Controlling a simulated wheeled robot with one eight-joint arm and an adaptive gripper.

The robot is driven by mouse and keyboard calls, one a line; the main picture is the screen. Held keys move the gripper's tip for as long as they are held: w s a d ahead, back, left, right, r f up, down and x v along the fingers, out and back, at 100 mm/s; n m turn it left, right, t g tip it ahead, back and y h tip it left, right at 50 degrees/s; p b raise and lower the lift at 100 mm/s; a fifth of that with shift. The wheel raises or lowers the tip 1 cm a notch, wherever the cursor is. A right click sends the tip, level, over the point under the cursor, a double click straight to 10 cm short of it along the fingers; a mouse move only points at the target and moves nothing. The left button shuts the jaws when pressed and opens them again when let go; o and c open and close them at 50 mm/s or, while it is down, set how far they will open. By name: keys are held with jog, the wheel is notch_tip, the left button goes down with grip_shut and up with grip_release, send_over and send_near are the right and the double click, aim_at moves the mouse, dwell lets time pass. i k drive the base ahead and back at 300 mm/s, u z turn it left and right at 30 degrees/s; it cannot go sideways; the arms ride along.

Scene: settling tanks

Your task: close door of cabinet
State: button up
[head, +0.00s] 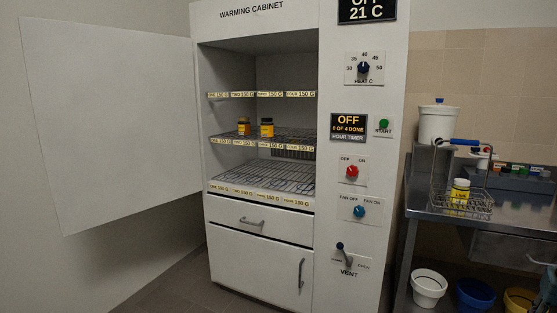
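The warming cabinet (325,40) stands in the middle of the head view, a tall white unit with a control panel on its right side. Its white door (110,120) is swung wide open to the left, hinged on the cabinet's left edge. The inside is exposed, with wire shelves (265,180). Two jars with orange-yellow labels and dark lids, a left jar (244,127) and a right jar (267,128), stand on the middle shelf. My gripper is not in view.
A drawer (285,227) and a lower door with a handle (302,272) are shut below. On the right a metal bench (437,207) holds a white lidded pot (438,122) and a wire basket (461,205) with a yellow jar. Buckets (429,288) stand under it.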

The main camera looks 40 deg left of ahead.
aim_at(115, 113)
jog(key=u, duration=2)
jog(key=k, duration=0.5)
jog(key=u, duration=0.95)
jog(key=k, duration=0.75)
jog(key=u, duration=1.25)
jog(key=i, duration=1.45)
jog(key=z, duration=0.3)
jog(key=i, duration=0.95)
jog(key=z, duration=0.6)
